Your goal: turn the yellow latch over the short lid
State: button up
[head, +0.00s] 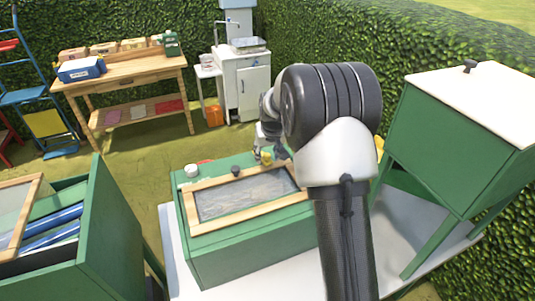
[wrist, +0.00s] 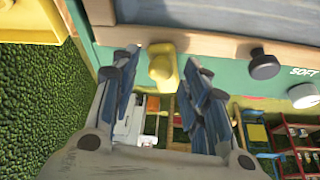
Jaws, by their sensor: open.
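The yellow latch (wrist: 163,68) stands on the green box beside the wooden frame of the lid (wrist: 215,47). In the wrist view its long side runs away from the frame; I cannot tell whether its tip overlaps the frame. My gripper (wrist: 163,82) is open, with one blue-grey finger on each side of the latch and visible gaps. In the head view the latch (head: 266,158) is at the far edge of the framed lid (head: 250,193), with my gripper (head: 268,146) over it, partly hidden by my arm.
A black knob (head: 236,170) and a white cap (head: 191,170) stand along the same far edge. A taller green box with a white lid (head: 485,95) is at right. An open green box (head: 105,235) is at left. A wooden workbench (head: 125,75) stands behind, across grass.

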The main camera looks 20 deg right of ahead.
jog(key=shift+c, duration=0.3)
grip_shut()
dwell(0.3)
